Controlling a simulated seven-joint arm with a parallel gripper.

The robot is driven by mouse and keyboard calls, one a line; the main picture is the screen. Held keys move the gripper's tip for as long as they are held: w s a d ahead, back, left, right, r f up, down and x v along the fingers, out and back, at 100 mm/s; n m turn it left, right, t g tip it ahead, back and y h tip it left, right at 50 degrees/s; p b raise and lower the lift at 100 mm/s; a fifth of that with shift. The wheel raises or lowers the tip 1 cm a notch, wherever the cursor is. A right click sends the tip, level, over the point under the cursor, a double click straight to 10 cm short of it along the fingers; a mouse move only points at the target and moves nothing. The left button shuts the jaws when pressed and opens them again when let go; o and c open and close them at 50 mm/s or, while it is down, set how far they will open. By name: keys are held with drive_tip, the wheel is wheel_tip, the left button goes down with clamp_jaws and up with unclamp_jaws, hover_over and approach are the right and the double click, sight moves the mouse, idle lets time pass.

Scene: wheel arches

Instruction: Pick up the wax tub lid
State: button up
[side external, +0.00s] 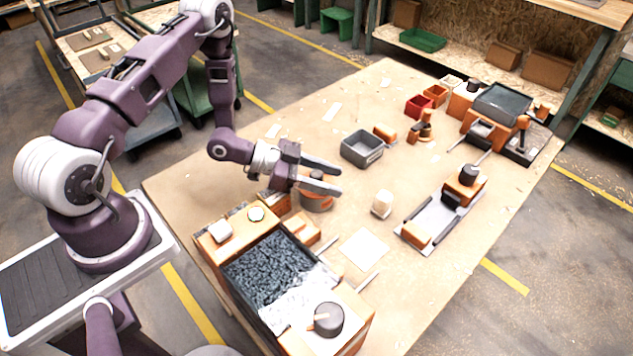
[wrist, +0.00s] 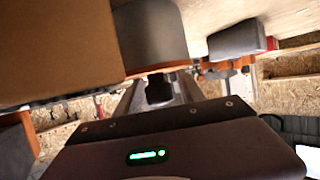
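A round grey tub (side external: 318,208) with an orange lid (side external: 314,194) stands on the table just below my gripper (side external: 334,181). I take this orange lid to be the wax tub lid. A small dark knob (side external: 316,175) shows between my fingers, which are open. In the wrist view the grey tub (wrist: 150,35) is at the upper middle, with a thin orange rim below it. The dark knob (wrist: 159,90) lies between the two fingers of my gripper (wrist: 160,95). I cannot tell whether either finger touches it. The fingers hide part of the lid.
A grey bin (side external: 362,149) stands behind, to the right. A wooden unit with a dark textured bed (side external: 268,268) is in front. A cream block (side external: 381,203) and a white sheet (side external: 363,249) lie to the right. Bare table (side external: 290,135) is free behind my gripper.

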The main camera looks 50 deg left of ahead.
clamp_jaws()
